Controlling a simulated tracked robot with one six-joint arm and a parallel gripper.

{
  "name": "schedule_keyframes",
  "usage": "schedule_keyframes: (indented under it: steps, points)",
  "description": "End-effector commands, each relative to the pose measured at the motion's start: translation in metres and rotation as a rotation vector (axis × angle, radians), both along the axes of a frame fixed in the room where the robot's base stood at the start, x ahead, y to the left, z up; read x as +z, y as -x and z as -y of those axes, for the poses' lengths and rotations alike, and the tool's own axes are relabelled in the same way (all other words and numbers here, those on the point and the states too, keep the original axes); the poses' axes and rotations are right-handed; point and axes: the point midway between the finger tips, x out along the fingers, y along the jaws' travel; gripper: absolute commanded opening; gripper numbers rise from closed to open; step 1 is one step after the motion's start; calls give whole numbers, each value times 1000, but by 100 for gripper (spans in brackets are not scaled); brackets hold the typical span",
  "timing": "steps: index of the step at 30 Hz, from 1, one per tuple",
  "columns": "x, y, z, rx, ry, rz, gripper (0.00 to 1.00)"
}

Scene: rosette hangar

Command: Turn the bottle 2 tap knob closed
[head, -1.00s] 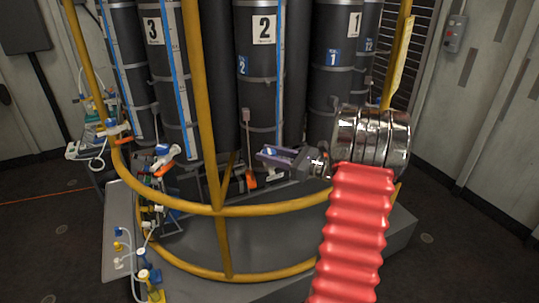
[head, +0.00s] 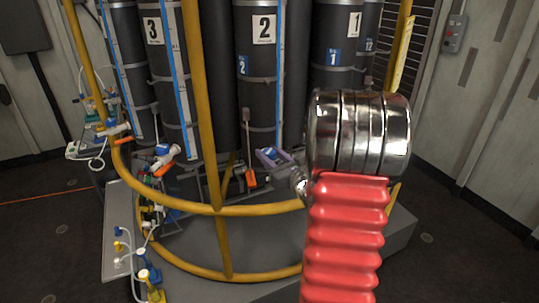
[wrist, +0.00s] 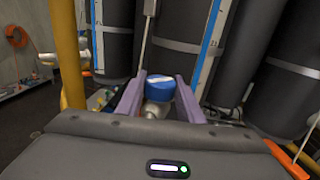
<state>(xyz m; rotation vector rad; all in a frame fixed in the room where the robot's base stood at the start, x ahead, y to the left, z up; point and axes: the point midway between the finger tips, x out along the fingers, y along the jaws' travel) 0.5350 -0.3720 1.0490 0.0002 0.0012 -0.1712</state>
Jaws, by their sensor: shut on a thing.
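The blue tap knob (wrist: 160,90) sits on a white tap body at the foot of the bottles, in the middle of the wrist view. It also shows small in the head view (head: 269,154). My gripper (wrist: 160,80) has its two purple fingers on either side of the knob and is shut on it. In the head view my gripper (head: 276,157) is partly hidden behind my chrome wrist. Bottle 2 (head: 260,80) is a tall dark cylinder with a white "2" label, standing behind the knob. The knob's turn position cannot be told.
A yellow rail frame (head: 215,125) curves around the bottles, with an upright left of my gripper. An orange-ended tool (head: 250,177) hangs by bottle 2. Other blue and orange taps (head: 162,152) stand at the left. Bottles 3 (head: 150,60) and 1 (head: 335,90) flank bottle 2.

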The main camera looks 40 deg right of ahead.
Motion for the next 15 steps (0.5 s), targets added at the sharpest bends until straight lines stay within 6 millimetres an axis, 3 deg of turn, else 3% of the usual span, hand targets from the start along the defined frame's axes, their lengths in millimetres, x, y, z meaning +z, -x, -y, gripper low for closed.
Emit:
schedule_keyframes:
  steps: [15]
  points:
    - [0,0,0,-174,0,0,11]
